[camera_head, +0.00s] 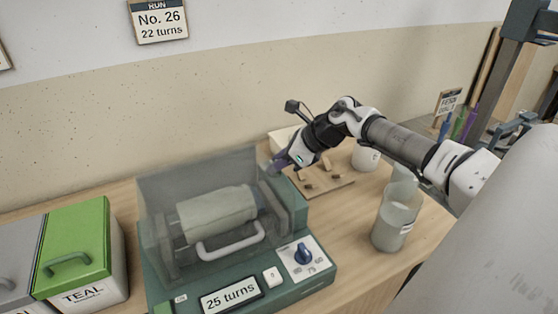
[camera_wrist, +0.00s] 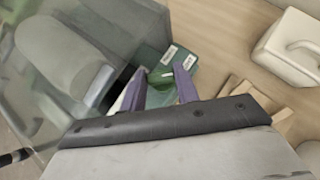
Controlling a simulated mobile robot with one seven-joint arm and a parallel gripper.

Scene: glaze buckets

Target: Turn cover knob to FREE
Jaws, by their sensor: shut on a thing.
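The green machine (camera_head: 240,298) stands on the wooden table, with a clear cover (camera_head: 160,190) over a pale roller (camera_head: 215,212). My gripper (camera_head: 277,165) is at the machine's upper right corner, beside the cover. In the wrist view its two purple fingers (camera_wrist: 160,78) point down at the machine's green end, where two small white labels are too blurred to read. Which way the knob points I cannot tell.
A green-lidded TEAL bucket (camera_head: 82,250) stands left. A jar (camera_head: 396,222), a wooden board (camera_head: 325,180) and a white pot (camera_head: 366,156) stand right.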

